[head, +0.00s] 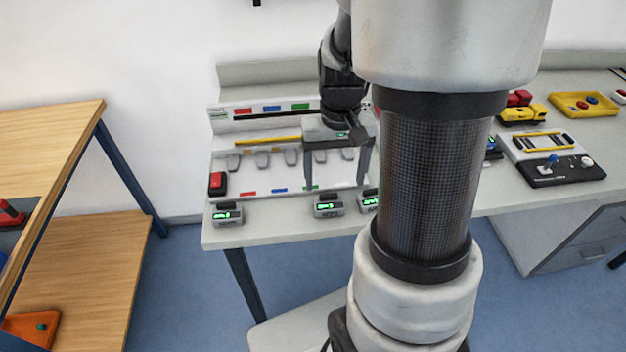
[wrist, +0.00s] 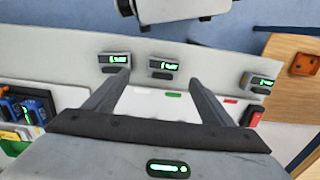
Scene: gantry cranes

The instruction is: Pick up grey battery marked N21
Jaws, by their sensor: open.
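Three grey batteries with green lit displays stand along the front edge of the workbench: a left one (head: 228,215), a middle one (head: 328,206) and a right one (head: 368,201), partly hidden by my arm. Their markings are too small to read, so I cannot tell which is N21. In the wrist view, mirrored in order, they are the right (wrist: 258,82), middle (wrist: 163,67) and left (wrist: 114,60) ones. My gripper (head: 335,180) is open and empty, fingers pointing down above the bench. In the wrist view the middle battery shows beyond the gap between its fingertips (wrist: 158,80).
The workbench (head: 270,232) carries a board with grey pegs, coloured strips and a red switch (head: 217,183). A crane controller (head: 568,172), yellow toy vehicle (head: 522,115) and yellow tray (head: 583,104) are at right. A wooden shelf (head: 80,260) stands left, with floor between.

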